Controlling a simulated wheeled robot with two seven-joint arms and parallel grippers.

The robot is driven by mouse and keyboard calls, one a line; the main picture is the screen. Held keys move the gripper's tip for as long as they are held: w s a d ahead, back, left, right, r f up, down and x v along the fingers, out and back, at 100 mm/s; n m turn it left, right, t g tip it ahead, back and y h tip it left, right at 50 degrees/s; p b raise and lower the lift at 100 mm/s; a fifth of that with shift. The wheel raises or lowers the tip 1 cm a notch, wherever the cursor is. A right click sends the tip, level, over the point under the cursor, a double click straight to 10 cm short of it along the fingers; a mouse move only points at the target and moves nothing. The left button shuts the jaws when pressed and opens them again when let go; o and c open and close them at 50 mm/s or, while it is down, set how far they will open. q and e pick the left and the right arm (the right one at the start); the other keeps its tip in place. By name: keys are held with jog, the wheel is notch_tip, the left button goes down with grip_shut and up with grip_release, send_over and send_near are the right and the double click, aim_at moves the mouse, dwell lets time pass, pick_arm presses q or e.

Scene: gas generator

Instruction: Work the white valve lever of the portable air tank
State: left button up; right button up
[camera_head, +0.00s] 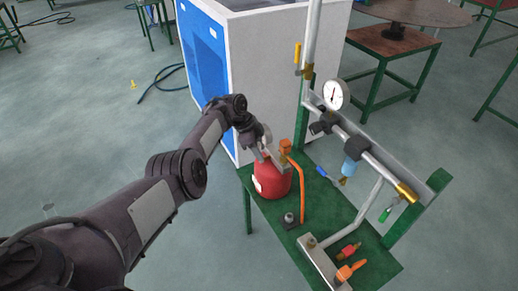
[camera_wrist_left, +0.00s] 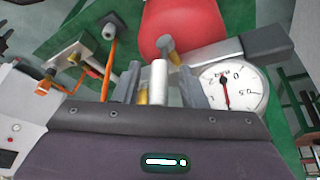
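The portable air tank (camera_head: 272,184) is red and stands on the green table, at its left end. In the left wrist view the red tank (camera_wrist_left: 185,22) is at the top, with its round white gauge (camera_wrist_left: 228,88) at the right. The white valve lever (camera_wrist_left: 158,82) stands upright in that view, between the fingers of my left gripper (camera_wrist_left: 160,86). The fingers are apart, with gaps beside the lever. In the head view my left gripper (camera_head: 262,152) is at the tank's top and hides the lever. My right gripper is not in view.
The green table (camera_head: 328,205) also bears a pipe stand with a pressure gauge (camera_head: 336,95), an orange hose (camera_head: 300,190) and small fittings (camera_head: 350,270). A white and blue cabinet (camera_head: 260,70) stands close behind the tank. Open floor lies to the left.

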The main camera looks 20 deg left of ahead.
pick_arm(q)
jog(key=p+v, duration=0.1)
jog(key=v, duration=0.6)
jog(key=shift+r, duration=0.3)
jog(key=shift+a, duration=0.15)
